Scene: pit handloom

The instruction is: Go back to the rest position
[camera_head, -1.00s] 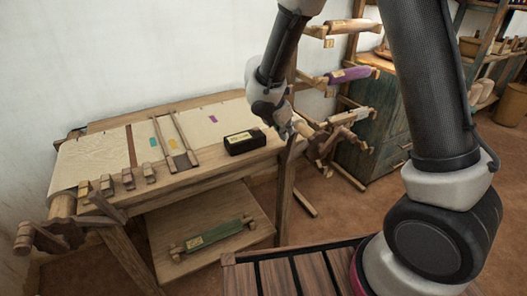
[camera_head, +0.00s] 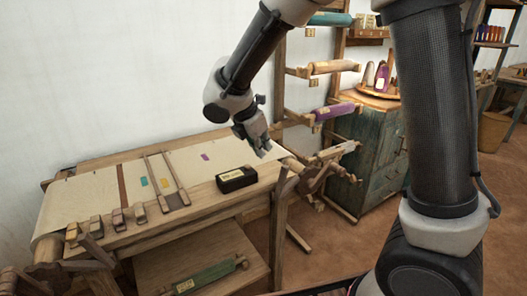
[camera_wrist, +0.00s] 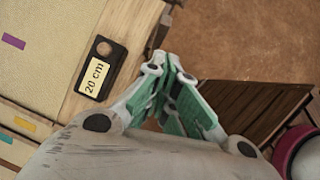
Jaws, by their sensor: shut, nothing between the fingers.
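My gripper (camera_head: 262,151) hangs above the right end of the wooden loom, close to the loom's right edge in the head view. In the wrist view my gripper (camera_wrist: 172,62) shows with its green-padded fingers together and nothing between them.
The loom's cloth (camera_head: 90,200) bears small coloured patches. A green roller (camera_head: 207,277) lies on the lower shelf. A rack with a purple roll (camera_head: 335,112) and a teal cabinet (camera_head: 375,150) stand to the right. Brown floor (camera_head: 320,240) is open between loom and cabinet.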

